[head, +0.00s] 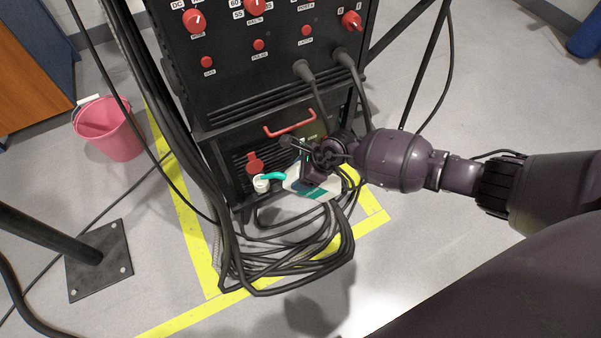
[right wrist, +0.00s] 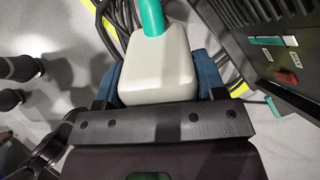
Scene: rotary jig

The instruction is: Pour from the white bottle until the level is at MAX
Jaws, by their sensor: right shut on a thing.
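The white bottle (head: 322,189) has a teal band and a teal spout (head: 272,177). It is tilted, with its spout pointing left to the white filler neck (head: 261,184) low on the black machine. The spout tip is at the neck's mouth; I cannot tell whether it is inside. My right gripper (head: 318,165) is shut on the bottle. In the right wrist view the bottle (right wrist: 155,70) sits between blue finger pads. My left gripper is not in view.
A red cap (head: 254,162) is beside the neck, below a red handle (head: 290,124). Coiled black cables (head: 290,262) lie on the floor below the bottle, within yellow tape (head: 190,228). A pink bucket (head: 110,130) stands at left. Two plugged cables hang above my right gripper.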

